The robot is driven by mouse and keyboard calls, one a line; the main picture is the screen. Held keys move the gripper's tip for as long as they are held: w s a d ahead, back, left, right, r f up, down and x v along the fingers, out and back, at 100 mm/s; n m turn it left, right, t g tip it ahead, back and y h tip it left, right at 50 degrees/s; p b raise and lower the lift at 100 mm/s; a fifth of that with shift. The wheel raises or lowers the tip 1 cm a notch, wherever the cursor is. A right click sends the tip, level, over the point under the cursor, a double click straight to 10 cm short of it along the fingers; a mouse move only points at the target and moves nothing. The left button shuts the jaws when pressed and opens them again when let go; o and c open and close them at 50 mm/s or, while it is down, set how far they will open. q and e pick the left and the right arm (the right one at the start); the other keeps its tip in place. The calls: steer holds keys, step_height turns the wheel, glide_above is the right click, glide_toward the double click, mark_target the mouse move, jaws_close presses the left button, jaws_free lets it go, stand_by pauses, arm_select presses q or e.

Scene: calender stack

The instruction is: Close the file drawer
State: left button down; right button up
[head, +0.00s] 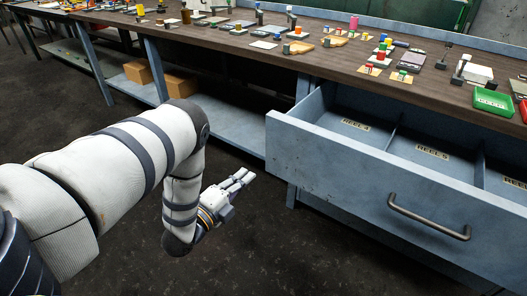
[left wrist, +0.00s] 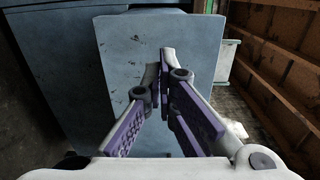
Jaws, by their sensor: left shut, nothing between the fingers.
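The file drawer (head: 350,185) is blue-grey and pulled out from under the workbench at the right of the head view. Its open top shows labelled compartments. A dark bar handle (head: 428,220) is on its front. My left gripper (head: 248,177) is shut and empty, to the left of the drawer and apart from it in the head view. In the left wrist view, its purple-padded fingers (left wrist: 163,75) point at a blue-grey surface (left wrist: 100,60); I cannot tell whether they touch it. My right gripper is not in view.
The wooden workbench top (head: 225,42) carries several small parts, a green tray (head: 493,102) and a red tray (head: 523,110). Cardboard boxes (head: 180,84) sit on the lower shelf. The dark floor (head: 270,245) in front of the drawer is clear.

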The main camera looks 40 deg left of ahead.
mark_target(275, 150)
arm_select(q)
steer(key=w+b, duration=0.1)
steer(key=w, duration=1)
steer(key=shift+f, duration=0.15)
steer(key=shift+w, duration=0.4)
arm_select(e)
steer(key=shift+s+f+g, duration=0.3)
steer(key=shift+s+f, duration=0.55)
